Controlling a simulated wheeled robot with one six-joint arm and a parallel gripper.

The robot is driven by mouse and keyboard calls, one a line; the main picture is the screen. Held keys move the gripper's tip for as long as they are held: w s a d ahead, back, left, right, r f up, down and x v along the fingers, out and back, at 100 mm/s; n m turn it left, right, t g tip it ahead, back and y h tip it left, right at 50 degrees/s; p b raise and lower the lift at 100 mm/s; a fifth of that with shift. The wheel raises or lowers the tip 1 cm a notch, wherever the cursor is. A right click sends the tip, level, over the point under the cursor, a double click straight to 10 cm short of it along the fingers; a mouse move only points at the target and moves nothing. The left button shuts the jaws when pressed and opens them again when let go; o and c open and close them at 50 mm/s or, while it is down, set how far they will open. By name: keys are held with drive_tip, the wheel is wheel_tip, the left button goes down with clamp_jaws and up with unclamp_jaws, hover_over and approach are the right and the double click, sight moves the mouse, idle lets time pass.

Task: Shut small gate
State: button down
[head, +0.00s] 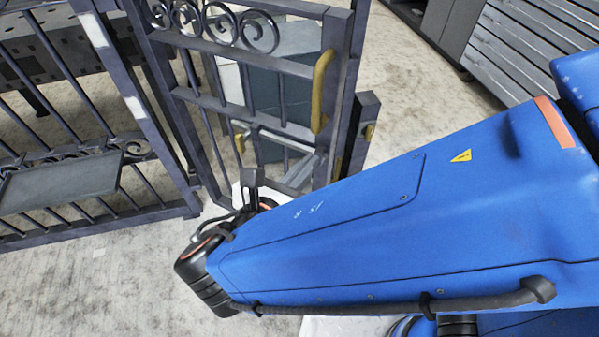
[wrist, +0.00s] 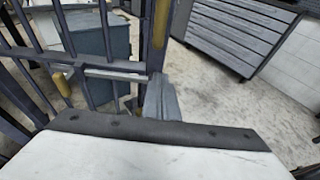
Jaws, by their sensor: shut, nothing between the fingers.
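The small gate is a dark metal frame with bars and scrolls (head: 200,42) near the top middle of the head view. A yellow handle (head: 322,85) is on its right upright, and shows in the wrist view (wrist: 160,22). A shorter dark post (head: 362,112) stands just right of that upright, with a yellow part on it. I cannot tell how wide the gap between them is. My gripper (head: 301,172) is shut and empty, low by the gate's bars. In the wrist view its grey fingers (wrist: 161,99) point toward the gate below the handle. Contact is unclear.
A wider dark fence section (head: 88,150) with a grey plate (head: 60,187) stands left. A grey-green box (head: 280,85) shows behind the gate. A drawer cabinet (head: 535,40) stands at the back right. Pale floor is clear between gate and cabinet.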

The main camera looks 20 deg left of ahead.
sight(328, 137)
drive_tip(key=x, duration=0.5)
drive_tip(key=shift+w+d+r, duration=0.15)
drive_tip(key=shift+w+r, duration=0.1)
drive_tip(key=shift+w, duration=0.1)
drive_tip(key=shift+w+d, duration=0.1)
drive_tip(key=shift+w, duration=0.7)
drive_tip(key=shift+w, duration=0.1)
